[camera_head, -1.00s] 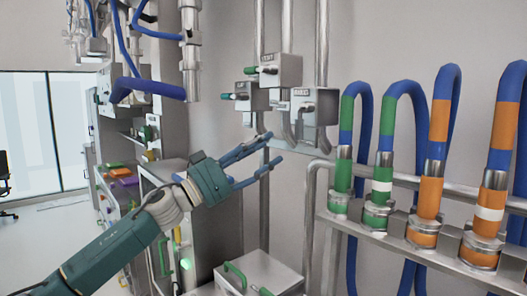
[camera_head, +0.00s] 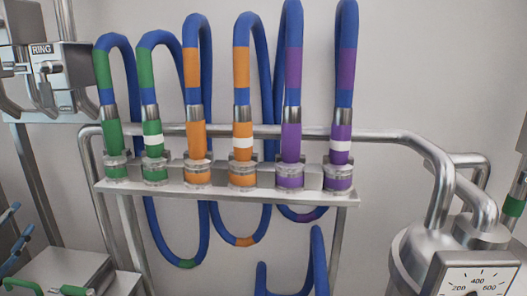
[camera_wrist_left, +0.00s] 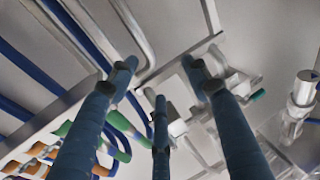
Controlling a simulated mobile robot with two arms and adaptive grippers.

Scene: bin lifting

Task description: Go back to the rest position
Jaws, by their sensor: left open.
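My left gripper (camera_head: 20,225) shows only by its blue fingertips at the left edge of the head view. The rest of that arm is out of the picture. In the left wrist view the three long blue fingers of this gripper (camera_wrist_left: 159,75) are spread apart, with nothing held between them. The fingers appear apart from the pipes and fittings behind them. My right gripper does not show in either view.
A metal rack (camera_head: 225,200) carries blue hoses with green, orange and purple bands. Grey boxes (camera_head: 62,75) hang on the wall at left. A metal box (camera_head: 62,272) stands low at left. A steel vessel with a gauge (camera_head: 478,280) stands at right.

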